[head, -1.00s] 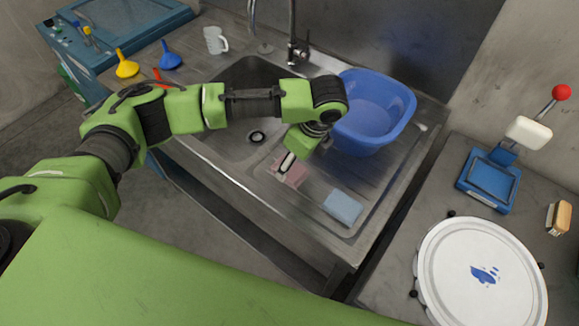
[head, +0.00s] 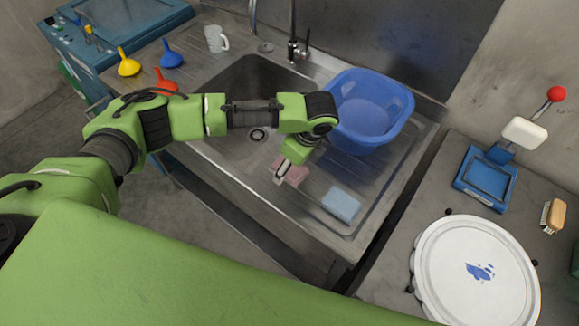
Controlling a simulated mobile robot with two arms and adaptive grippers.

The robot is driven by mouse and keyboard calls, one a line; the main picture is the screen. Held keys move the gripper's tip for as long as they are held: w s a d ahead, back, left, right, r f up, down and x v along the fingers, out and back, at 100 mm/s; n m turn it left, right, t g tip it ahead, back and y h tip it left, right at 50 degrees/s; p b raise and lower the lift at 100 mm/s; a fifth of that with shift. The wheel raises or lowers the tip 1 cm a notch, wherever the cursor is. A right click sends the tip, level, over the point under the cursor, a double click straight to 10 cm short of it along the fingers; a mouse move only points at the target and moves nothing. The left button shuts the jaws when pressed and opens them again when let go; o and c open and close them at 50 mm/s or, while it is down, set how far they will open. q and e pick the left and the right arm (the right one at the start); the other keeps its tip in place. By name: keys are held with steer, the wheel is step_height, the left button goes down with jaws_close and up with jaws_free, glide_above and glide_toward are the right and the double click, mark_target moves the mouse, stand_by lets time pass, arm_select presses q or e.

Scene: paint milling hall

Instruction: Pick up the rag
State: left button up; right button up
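A pink rag (head: 296,174) lies on the sink's steel drainboard, just right of the basin. My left gripper (head: 281,174) points down at the rag's left part and covers some of it. Its fingertips are small and partly hidden, so I cannot tell whether they are open, shut, or touching the cloth. My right gripper is not in view.
A light blue folded cloth or sponge (head: 341,204) lies right of the rag. A blue tub (head: 372,108) stands behind, close to my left wrist. The sink basin (head: 250,85) is left. Funnels and a white mug (head: 216,39) stand farther left.

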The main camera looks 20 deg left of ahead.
arm_select(q)
steer(key=shift+c, duration=0.7)
steer(key=c, duration=1)
steer(key=shift+o, duration=0.2)
steer(key=shift+r+b, duration=0.1)
steer(key=shift+b, duration=0.35)
step_height(320, 180, up, 3)
steer(key=shift+w+f+b, duration=0.1)
steer(key=shift+f+b, duration=0.1)
steer(key=shift+b, duration=0.65)
steer(key=s+r+b, duration=0.1)
steer(key=s+r, duration=0.9)
steer(key=s, duration=0.4)
steer(key=shift+r+b, duration=0.3)
steer(key=shift+o, duration=0.2)
steer(key=shift+s, duration=0.1)
